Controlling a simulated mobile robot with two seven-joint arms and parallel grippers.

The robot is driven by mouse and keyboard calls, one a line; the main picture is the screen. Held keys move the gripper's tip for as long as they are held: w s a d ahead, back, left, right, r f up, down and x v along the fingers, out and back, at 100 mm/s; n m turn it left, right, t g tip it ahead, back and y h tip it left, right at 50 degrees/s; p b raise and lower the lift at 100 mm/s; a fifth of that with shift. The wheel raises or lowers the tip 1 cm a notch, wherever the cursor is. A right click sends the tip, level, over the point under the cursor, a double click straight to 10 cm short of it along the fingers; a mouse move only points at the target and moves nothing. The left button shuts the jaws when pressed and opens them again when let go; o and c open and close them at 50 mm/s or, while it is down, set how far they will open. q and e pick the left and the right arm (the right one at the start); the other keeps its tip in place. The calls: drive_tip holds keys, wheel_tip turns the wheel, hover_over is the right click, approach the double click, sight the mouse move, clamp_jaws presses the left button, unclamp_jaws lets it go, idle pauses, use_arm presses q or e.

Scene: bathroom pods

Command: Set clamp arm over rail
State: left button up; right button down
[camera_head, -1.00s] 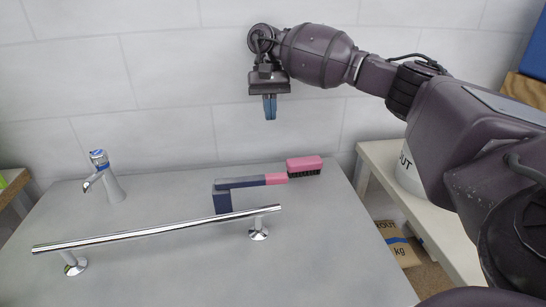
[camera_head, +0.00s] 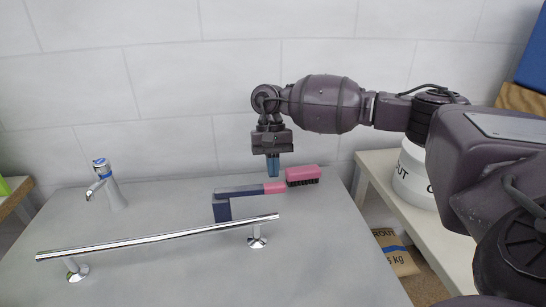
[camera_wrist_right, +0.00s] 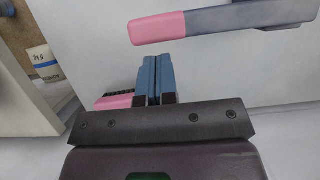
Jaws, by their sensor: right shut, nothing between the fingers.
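The clamp arm (camera_head: 240,192) is a dark navy bar with a pink end and a navy leg bent down at its left. It sits on the grey counter behind the chrome rail (camera_head: 160,238), apart from it. My right gripper (camera_head: 273,166) is shut and empty, its blue fingertips just above and behind the pink end. In the right wrist view the fingertips (camera_wrist_right: 155,78) are together, and the clamp arm's pink end (camera_wrist_right: 158,28) lies beyond them. My left gripper is not in view.
A pink brush with black bristles (camera_head: 303,174) lies right of the clamp arm, close to the fingers. A chrome tap (camera_head: 108,187) stands at the left. A white bucket (camera_head: 411,180) is on the side bench at the right. The front counter is clear.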

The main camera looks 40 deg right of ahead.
drive_tip(key=shift+s+a+f, duration=0.15)
drive_tip(key=shift+s+a, duration=0.05)
drive_tip(key=shift+s, duration=0.1)
